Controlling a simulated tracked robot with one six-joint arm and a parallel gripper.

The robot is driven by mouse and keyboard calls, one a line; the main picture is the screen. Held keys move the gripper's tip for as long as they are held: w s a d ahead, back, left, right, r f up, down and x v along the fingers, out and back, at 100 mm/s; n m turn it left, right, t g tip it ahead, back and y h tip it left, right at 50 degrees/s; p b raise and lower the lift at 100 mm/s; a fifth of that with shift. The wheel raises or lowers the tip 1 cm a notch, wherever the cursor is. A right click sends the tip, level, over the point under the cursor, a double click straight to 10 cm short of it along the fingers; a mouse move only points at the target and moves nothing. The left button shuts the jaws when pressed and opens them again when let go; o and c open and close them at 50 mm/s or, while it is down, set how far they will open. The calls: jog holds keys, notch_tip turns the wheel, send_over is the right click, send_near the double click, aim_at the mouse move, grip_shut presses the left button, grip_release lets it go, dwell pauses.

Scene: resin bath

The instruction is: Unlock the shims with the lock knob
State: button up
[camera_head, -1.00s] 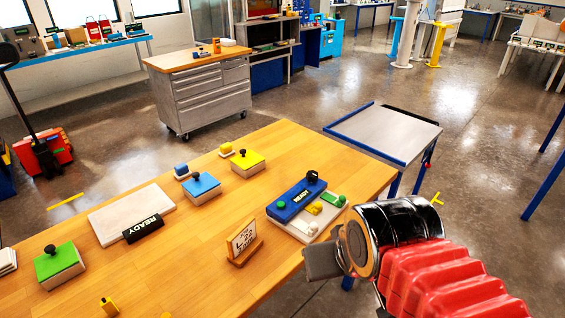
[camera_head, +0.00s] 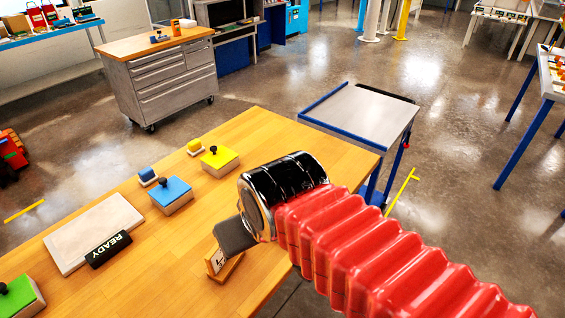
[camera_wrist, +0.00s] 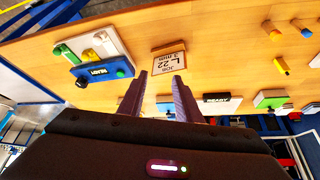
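The shim fixture shows at the upper left of the wrist view: a pale base plate (camera_wrist: 118,45) with a blue bar (camera_wrist: 102,71) labelled READY. A black knob (camera_wrist: 82,83) and a green knob (camera_wrist: 120,72) sit on the bar; which one is the lock knob I cannot tell. Green, yellow and white shim pieces (camera_wrist: 88,54) lie on the plate. In the head view my arm hides the fixture. My gripper (camera_wrist: 161,76) is open and empty, its two fingers apart, to the right of the fixture in the wrist view. It also shows in the head view (camera_head: 235,236).
A small job sign (camera_wrist: 169,58) stands beyond my fingertips. A white plate with a black READY label (camera_head: 108,249) and blue (camera_head: 171,191), yellow (camera_head: 219,157) and green (camera_head: 15,296) knobbed blocks stand on the wooden table. A grey side table (camera_head: 360,111) is behind.

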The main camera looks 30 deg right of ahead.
jog(key=shift+o, duration=0.5)
jog(key=shift+o, duration=1.4)
jog(key=shift+w+d+r, duration=0.15)
jog(key=shift+w+r, duration=0.1)
jog(key=shift+o, duration=0.4)
jog(key=w+d+r+m+g, duration=0.1)
jog(key=w+d+r+m, duration=0.3)
jog(key=w, duration=0.3)
jog(key=shift+r+m+g+h, duration=0.15)
jog(key=shift+m+g+h, duration=0.15)
jog(key=w+d+f+m+g, duration=0.1)
jog(key=w+d+m+g, duration=0.1)
jog(key=w+d+m, duration=0.4)
jog(key=w+d+f+m+g, duration=0.2)
jog(key=w+d+m, duration=0.3)
jog(key=w+d, duration=0.6)
jog(key=d, duration=0.5)
jog(key=shift+d+m, duration=0.3)
jog(key=shift+m, duration=0.1)
jog(key=shift+f, duration=0.2)
notch_tip(320, 180, down, 14)
jog(key=shift+r, duration=0.15)
